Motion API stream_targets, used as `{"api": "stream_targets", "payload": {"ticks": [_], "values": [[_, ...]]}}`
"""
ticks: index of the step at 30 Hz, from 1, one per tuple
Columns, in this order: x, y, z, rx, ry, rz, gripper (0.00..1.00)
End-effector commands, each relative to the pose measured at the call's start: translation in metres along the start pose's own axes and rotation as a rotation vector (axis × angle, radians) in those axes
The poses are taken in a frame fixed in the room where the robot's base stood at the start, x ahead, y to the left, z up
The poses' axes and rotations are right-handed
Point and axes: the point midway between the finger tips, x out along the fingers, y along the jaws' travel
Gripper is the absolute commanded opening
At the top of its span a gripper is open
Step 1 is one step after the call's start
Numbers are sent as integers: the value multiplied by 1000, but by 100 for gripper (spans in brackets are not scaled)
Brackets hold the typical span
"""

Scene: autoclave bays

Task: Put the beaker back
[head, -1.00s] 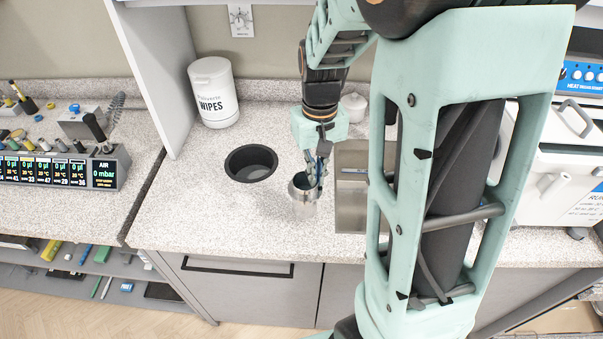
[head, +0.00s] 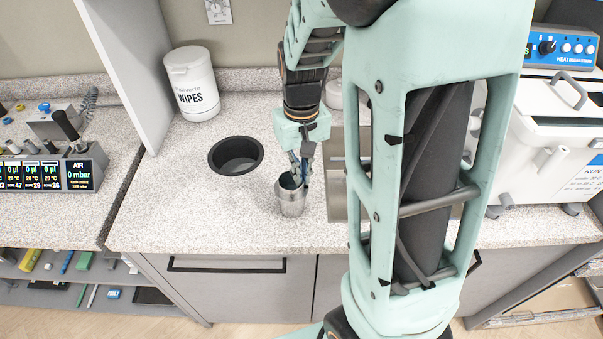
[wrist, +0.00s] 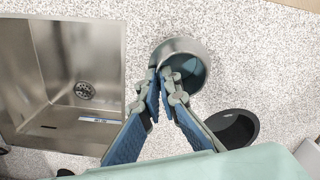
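The beaker (head: 291,198) is a small, upright metal cup at the front middle of the counter, between a round black-rimmed recess and the sink. My gripper (head: 299,176) points down at its rim. In the wrist view the gripper (wrist: 159,73) has its fingers close together across the wall of the beaker (wrist: 190,48), one inside and one outside, pinching it. I cannot tell whether the beaker's base touches the counter. The black-rimmed recess (head: 237,143) is left of and behind the beaker; it shows in the wrist view too (wrist: 252,117).
The metal sink (head: 337,206) is right of the beaker, partly hidden by my arm. A white wipes tub (head: 193,95) stands behind the recess, near a grey upright panel (head: 130,60). A white heating unit (head: 553,140) is at the right. The counter front is clear.

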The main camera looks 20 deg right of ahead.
Motion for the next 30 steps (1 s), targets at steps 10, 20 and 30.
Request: {"api": "stream_targets", "payload": {"ticks": [10,20,30], "values": [[0,0,0,0,-1,0,22],[-25,0,-2,1,6,-1,22],[-97,0,-1,0,5,0,22]]}}
